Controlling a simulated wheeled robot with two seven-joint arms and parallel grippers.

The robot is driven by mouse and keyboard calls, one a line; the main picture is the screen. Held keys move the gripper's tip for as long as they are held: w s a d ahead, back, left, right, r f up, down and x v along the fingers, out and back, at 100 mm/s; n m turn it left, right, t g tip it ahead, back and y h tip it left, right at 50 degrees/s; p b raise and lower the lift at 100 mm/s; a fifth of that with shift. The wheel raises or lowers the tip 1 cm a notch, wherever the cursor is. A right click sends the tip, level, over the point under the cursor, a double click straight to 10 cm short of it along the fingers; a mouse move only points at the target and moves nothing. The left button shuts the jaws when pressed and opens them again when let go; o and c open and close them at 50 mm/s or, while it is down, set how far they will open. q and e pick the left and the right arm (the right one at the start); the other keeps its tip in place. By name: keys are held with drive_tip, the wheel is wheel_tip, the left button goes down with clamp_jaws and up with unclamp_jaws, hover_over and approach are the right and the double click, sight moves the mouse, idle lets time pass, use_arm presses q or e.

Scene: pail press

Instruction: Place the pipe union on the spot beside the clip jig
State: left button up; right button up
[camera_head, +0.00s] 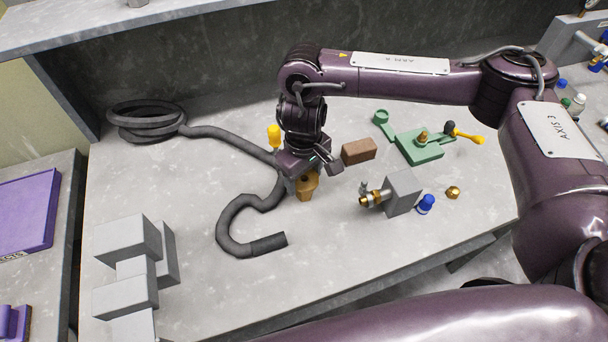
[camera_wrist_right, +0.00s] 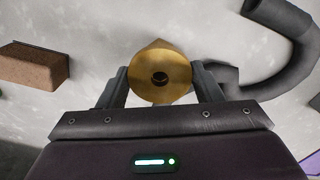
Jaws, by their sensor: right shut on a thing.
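My right gripper (camera_head: 307,170) is shut on a brass piece, which I take to be the pipe union (camera_head: 306,188). In the right wrist view the union (camera_wrist_right: 160,77) shows as a round brass face with a dark central hole between the two fingers. It is over the middle of the bench; I cannot tell whether it touches the top. A green fixture (camera_head: 421,151), likely the clip jig, stands to the right, with a brass part on it and a yellow-handled lever. I cannot make out a marked spot beside it. My left gripper is not in view.
A brown block (camera_head: 358,151) lies between my right gripper and the green fixture. A grey block (camera_head: 404,191) with a brass fitting, a blue cap (camera_head: 426,204) and a brass nut (camera_head: 453,192) are right. A dark hose (camera_head: 236,226) curls left, near grey blocks (camera_head: 127,242).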

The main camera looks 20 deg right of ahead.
sight(304, 179)
drive_tip(key=o, duration=1.1)
wheel_tip(304, 179, up, 12)
drive_tip(key=shift+a+r, duration=0.1)
idle(0.5)
